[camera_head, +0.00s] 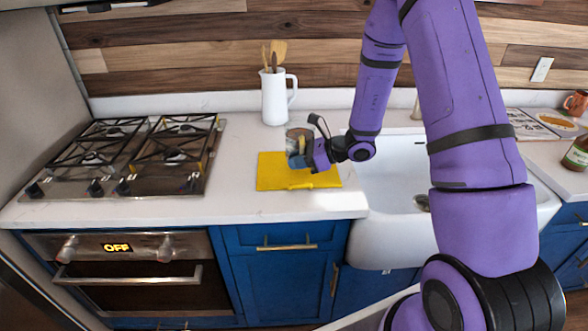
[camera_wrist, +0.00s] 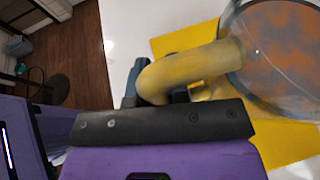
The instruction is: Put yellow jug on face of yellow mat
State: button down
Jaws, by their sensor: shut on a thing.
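The yellow jug (camera_head: 300,136) is at the back part of the yellow mat (camera_head: 271,181) in the head view. In the wrist view the jug (camera_wrist: 283,50) shows a clear, greyish body with an orange-brown patterned inside and a thick yellow handle. My gripper (camera_head: 299,161) is shut on that handle, from the right. In the wrist view the gripper (camera_wrist: 168,88) sits at the handle's near end, and the mat (camera_wrist: 290,152) lies under and around the jug. The jug looks roughly upright. I cannot tell whether its base touches the mat.
A white pitcher (camera_head: 274,98) with wooden utensils stands behind the mat. A gas cooktop (camera_head: 135,157) is to the left and a white sink (camera_head: 390,205) to the right. A green jar (camera_head: 577,153) and an orange mug (camera_head: 576,103) stand at far right. The counter left of the mat is clear.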

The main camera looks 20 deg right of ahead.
jog(key=shift+w+a, duration=0.3)
jog(key=shift+w, duration=0.25)
jog(key=shift+f, duration=1.8)
jog(key=shift+f, duration=0.1)
jog(key=c, duration=1.1)
grip_release()
jog(key=shift+s, duration=0.1)
